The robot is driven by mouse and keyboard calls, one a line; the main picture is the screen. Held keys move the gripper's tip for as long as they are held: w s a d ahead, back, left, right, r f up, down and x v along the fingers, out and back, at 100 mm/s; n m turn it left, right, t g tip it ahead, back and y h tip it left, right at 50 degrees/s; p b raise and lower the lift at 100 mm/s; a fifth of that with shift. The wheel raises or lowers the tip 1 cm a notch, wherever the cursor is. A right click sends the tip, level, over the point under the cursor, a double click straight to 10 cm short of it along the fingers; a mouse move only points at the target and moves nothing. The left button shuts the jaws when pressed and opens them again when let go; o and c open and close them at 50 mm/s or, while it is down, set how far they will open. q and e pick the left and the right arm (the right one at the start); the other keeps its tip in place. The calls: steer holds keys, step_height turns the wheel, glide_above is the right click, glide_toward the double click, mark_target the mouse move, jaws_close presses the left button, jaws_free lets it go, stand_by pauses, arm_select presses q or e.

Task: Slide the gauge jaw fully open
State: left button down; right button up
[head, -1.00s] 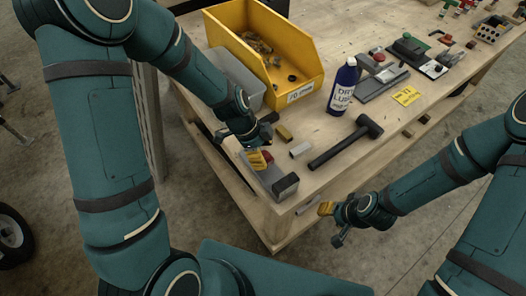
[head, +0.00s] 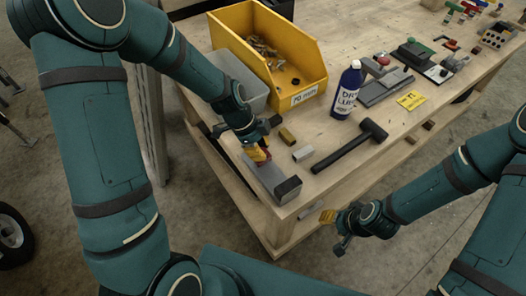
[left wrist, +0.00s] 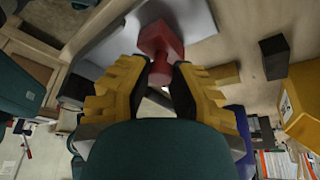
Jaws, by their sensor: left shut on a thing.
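The gauge (head: 266,178) is a long grey bar near the table's front corner, with a dark block (head: 288,187) at its near end. Its red jaw handle (head: 265,158) stands at the far part of the bar. My left gripper (head: 256,153), with yellow fingers, is shut on this handle. Bare bar shows between the jaw and the dark block. My right gripper (head: 327,216) hangs off the table's front edge, clear of the gauge; its opening is unclear.
A black hammer (head: 350,145), a small light block (head: 303,153) and a brass block (head: 287,136) lie right of the gauge. A blue bottle (head: 346,92) stands behind the hammer. A yellow bin (head: 310,84) and a grey bin (head: 243,76) stand beyond.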

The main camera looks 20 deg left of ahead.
arm_select(q)
steer(key=c, duration=0.7)
jaws_free()
steer(key=shift+w+a+f, duration=0.1)
steer(key=shift+w+a, duration=0.1)
steer(key=v, duration=1.2)
